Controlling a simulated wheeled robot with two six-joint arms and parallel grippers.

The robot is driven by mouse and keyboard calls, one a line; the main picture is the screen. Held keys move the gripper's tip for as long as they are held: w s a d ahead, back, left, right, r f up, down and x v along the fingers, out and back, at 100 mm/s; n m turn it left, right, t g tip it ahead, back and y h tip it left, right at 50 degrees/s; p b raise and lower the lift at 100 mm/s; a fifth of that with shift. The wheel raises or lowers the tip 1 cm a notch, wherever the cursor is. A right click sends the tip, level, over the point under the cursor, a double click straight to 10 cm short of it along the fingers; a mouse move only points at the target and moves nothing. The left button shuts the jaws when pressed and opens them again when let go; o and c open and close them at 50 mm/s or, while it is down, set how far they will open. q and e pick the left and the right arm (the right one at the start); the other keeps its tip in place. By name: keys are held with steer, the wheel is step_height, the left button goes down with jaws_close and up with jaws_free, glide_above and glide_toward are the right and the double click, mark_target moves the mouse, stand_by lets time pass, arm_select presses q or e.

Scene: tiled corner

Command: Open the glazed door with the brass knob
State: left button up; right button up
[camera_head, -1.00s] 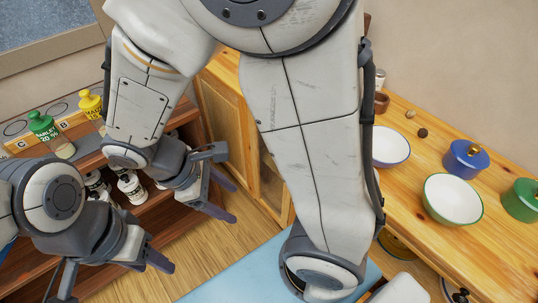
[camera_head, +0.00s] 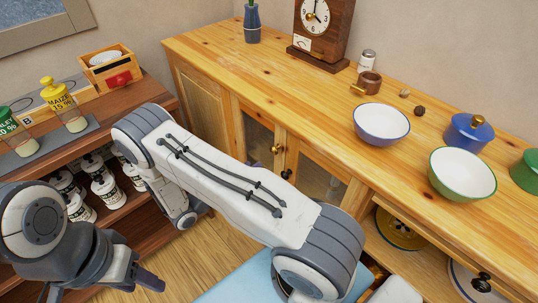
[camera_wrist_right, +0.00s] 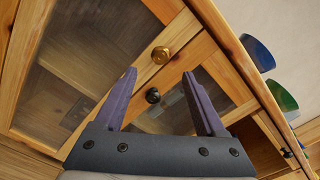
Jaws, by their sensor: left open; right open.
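The glazed door (camera_head: 258,132) with the brass knob (camera_head: 275,150) is in the front of the wooden cabinet and looks shut. In the right wrist view the door's glass (camera_wrist_right: 85,50) fills the upper left, and its brass knob (camera_wrist_right: 160,54) shows just beyond and between my fingertips. My right gripper (camera_wrist_right: 160,78) is open and empty, facing the cabinet front. My left gripper (camera_head: 142,284) is open and empty at the lower left, away from the cabinet.
A second glazed door with a dark knob (camera_head: 286,174) is right beside; that knob (camera_wrist_right: 152,96) appears between my right fingers. Bowls (camera_head: 382,122), pots and a clock (camera_head: 318,25) stand on the cabinet top (camera_head: 250,70). A shelf with jars (camera_head: 108,190) is at left.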

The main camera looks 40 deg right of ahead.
mark_target(272, 151)
steer(key=d, duration=0.8)
steer(key=shift+w+d, duration=0.3)
steer(key=shift+d, duration=0.1)
jaws_close()
stand_by(0.9)
